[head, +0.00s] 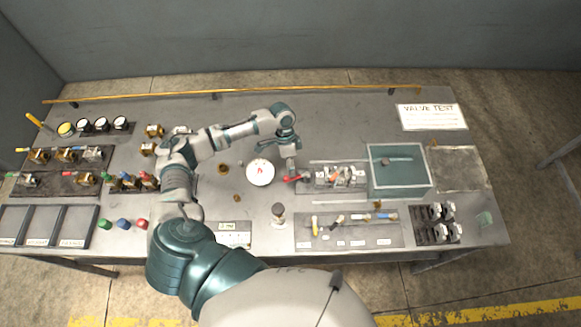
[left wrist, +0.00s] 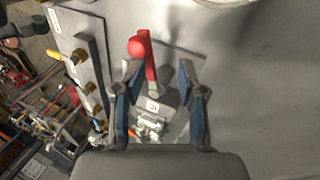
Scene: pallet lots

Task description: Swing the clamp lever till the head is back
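The clamp (head: 335,177) is a small grey metal fixture on the bench, right of centre. Its red lever (head: 297,179) sticks out to the left in the head view. My left gripper (head: 290,174) points down right at the lever. In the left wrist view, my left gripper (left wrist: 160,70) is open, with its two blue-grey fingers apart. The red lever (left wrist: 151,62) with its round red knob lies between the fingertips, nearer the left finger. I cannot tell whether a finger touches it. The clamp head is too small to make out. My right gripper is not in view.
A white round dial (head: 260,172) sits just left of the lever. A teal box (head: 399,172) stands to the right. A tool tray (head: 348,240) lies in front, with a small upright post (head: 278,213) beside it. The bench behind the clamp is clear.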

